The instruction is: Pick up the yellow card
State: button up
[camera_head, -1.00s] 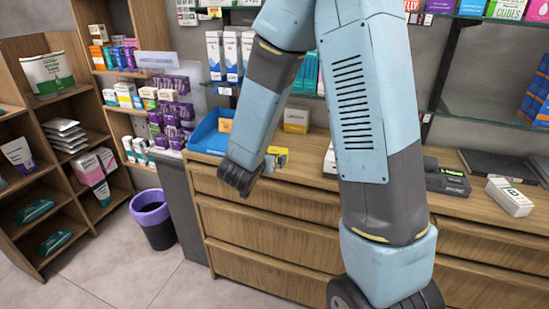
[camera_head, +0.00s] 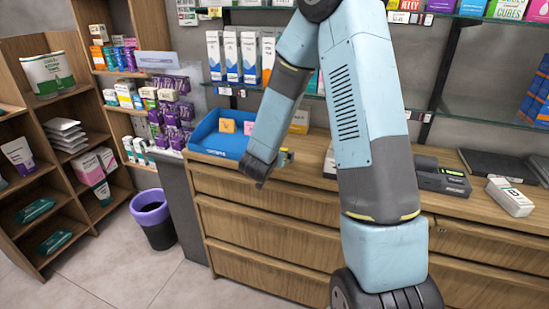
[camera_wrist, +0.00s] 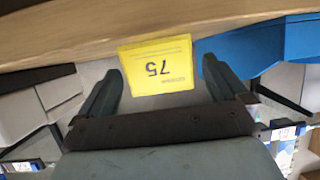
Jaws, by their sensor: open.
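The yellow card (camera_wrist: 157,66), marked "75", appears upside down in the wrist view. It lies between the fingertips in that picture and looks a little beyond them; I cannot tell the exact gap. In the head view the yellow card (camera_head: 300,121) stands at the back of the counter, partly hidden by my arm. My gripper (camera_wrist: 160,68) is open and empty, one finger on each side of the card in the wrist view. In the head view the gripper is mostly hidden behind my wrist.
A blue tray (camera_head: 217,142) with an orange card (camera_head: 227,125) and a pink card (camera_head: 249,127) stands left of the yellow card. The wooden counter (camera_head: 270,220) has a dark device (camera_head: 445,180) and a white box (camera_head: 510,196) at right. Glass shelves hang above.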

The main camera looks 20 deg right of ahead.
jog(key=shift+x, duration=1.1)
jog(key=shift+c, duration=0.3)
jog(key=c, duration=0.8)
jog(key=shift+c, duration=0.2)
